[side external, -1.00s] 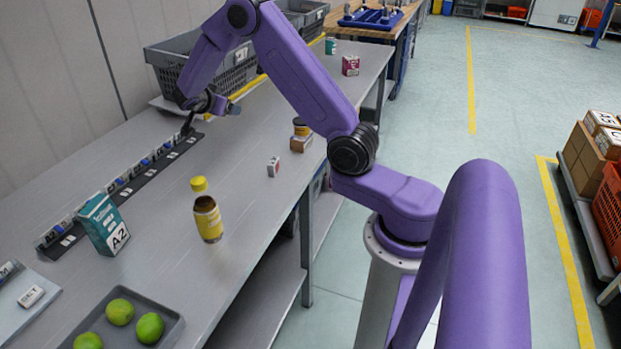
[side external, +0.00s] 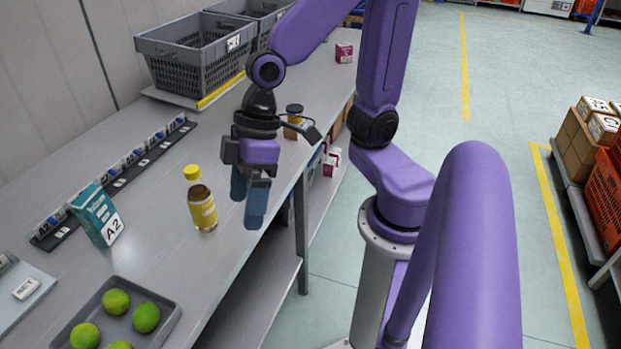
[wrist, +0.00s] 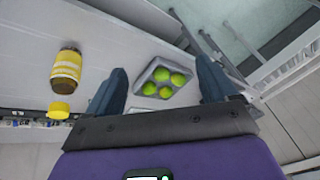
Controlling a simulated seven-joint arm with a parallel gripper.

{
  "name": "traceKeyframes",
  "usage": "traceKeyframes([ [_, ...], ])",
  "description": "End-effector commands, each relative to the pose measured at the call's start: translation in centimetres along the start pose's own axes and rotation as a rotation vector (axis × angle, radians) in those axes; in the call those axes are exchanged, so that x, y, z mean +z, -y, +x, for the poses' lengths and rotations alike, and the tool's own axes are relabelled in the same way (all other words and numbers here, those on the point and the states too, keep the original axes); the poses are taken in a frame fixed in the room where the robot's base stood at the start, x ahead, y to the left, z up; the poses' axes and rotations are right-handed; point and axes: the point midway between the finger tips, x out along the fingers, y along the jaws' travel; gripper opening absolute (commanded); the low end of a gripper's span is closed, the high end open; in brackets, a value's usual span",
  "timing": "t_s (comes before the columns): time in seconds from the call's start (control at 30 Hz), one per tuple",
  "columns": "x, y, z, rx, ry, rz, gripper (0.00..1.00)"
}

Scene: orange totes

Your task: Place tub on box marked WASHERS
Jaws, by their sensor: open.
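A small tub (side external: 295,119) with a dark lid and yellowish band appears to sit on a small brown box (side external: 290,132) near the bench's front edge. My wrist partly covers both, and I cannot read any WASHERS marking. My gripper (side external: 247,211) hangs fingers down near the front edge, nearer the camera than the tub and right of the yellow-capped bottle (side external: 203,209). It is open and empty. In the wrist view the blue fingers (wrist: 161,66) are spread apart, with neither tub nor box visible between them.
A teal carton marked A2 (side external: 97,217) stands left of the bottle. A grey tray (side external: 168,325) of green fruit lies in front. A dark strip of labelled bins (side external: 117,183) and grey baskets (side external: 190,62) line the back.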

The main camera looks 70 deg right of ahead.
Motion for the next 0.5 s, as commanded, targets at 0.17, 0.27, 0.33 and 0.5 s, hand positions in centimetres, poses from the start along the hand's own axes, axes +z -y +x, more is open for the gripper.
traceKeyframes([
  [0.17,7.9,0.2,-1.6,0.08,0.208,-0.222,0.86],
  [0.27,10.1,-0.4,-2.3,0.122,0.273,-0.287,0.86],
  [0.33,10.9,-0.7,-2.6,0.14,0.297,-0.311,0.86],
  [0.5,11.3,-0.9,-2.7,0.151,0.311,-0.324,0.86],
])
